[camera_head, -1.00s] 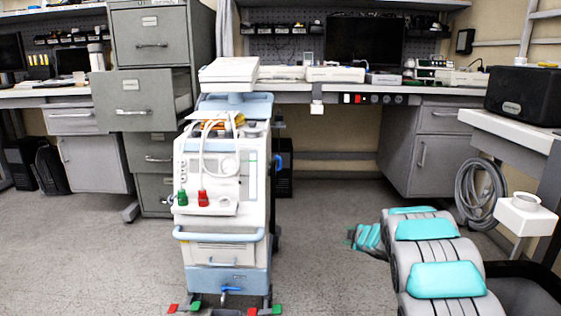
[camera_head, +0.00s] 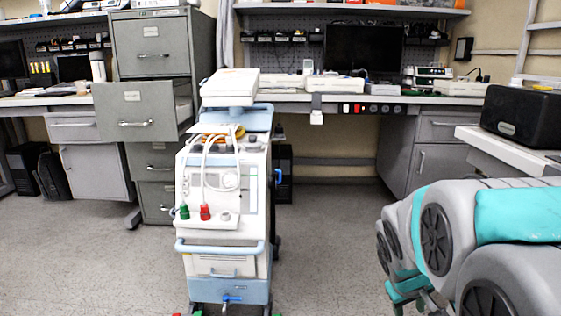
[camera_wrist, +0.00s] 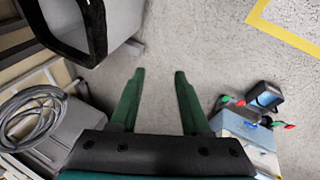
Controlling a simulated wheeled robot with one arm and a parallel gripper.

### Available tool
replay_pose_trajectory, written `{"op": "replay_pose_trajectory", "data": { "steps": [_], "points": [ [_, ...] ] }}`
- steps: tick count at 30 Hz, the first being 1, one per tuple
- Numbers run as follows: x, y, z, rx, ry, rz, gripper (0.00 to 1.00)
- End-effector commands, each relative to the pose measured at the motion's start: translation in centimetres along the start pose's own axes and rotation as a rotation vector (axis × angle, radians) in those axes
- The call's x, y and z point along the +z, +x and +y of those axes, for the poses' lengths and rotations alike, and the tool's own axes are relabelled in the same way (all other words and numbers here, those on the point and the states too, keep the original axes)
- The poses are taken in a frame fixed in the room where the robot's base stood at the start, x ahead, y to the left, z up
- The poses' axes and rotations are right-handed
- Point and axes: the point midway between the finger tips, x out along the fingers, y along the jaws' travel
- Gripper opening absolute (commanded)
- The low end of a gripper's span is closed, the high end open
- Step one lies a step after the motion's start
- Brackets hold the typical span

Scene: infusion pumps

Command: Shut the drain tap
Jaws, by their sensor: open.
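The drain tap is a small blue lever (camera_head: 231,299) low on the front of the white and pale-blue medical machine (camera_head: 205,262), near the bottom edge of the head view. In the wrist view a small blue part (camera_wrist: 252,125) shows at the foot of the machine (camera_wrist: 245,140), at lower right. I cannot tell whether the tap is open or shut. My gripper (camera_wrist: 159,73) is open and empty, with its green fingers over bare floor, clear of the machine. In the head view my arm fills the lower right, apart from the machine.
Grey drawers (camera_head: 150,125) with one pulled out stand behind left of the machine. A workbench (camera_head: 340,98) runs along the back. A side table with a black box (camera_head: 525,118) is at right. The floor (camera_head: 325,235) between machine and arm is clear.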

Motion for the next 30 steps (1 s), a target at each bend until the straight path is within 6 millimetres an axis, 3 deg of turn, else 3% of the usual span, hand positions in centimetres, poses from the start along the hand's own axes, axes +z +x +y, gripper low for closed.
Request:
{"op": "replay_pose_trajectory", "data": {
  "steps": [3,9,15,20,30],
  "points": [
    [5.6,-3.2,-3.3,-0.086,0.063,-0.099,0.47],
    [14.4,-7.6,-9.2,-0.238,0.129,-0.265,0.47],
    [19.9,-10.5,-13.1,-0.336,0.143,-0.381,0.47],
    [21.2,-11.2,-13.9,-0.359,0.146,-0.405,0.47],
    [21.2,-11.1,-13.9,-0.359,0.146,-0.406,0.47]
  ]
}}
